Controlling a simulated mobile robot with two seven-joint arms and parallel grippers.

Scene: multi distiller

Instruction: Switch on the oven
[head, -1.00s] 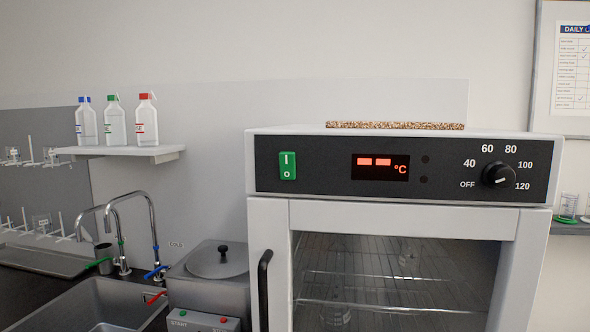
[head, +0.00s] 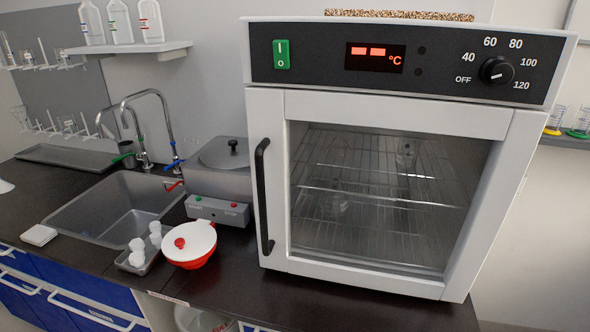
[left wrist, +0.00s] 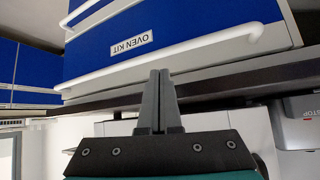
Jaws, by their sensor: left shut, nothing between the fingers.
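The oven (head: 385,112) stands on the dark counter at the right of the head view, with its glass door (head: 385,200) shut. Its green I/O switch (head: 281,54) is at the left of the black panel. The red display (head: 375,57) shows two dashes and °C. The dial (head: 496,71) is at the right of the panel, among OFF and temperature numbers. My left gripper (left wrist: 161,76) shows in the left wrist view, shut and empty, near a blue drawer (left wrist: 180,36) labelled OVEN KIT. Neither gripper shows in the head view.
Left of the oven are a sink (head: 128,207), a metal bath with buttons (head: 218,209), a red bowl with a white lid (head: 189,244) and a small tray (head: 139,262). A shelf (head: 141,51) holds bottles. The counter front before the oven (head: 350,305) is bare.

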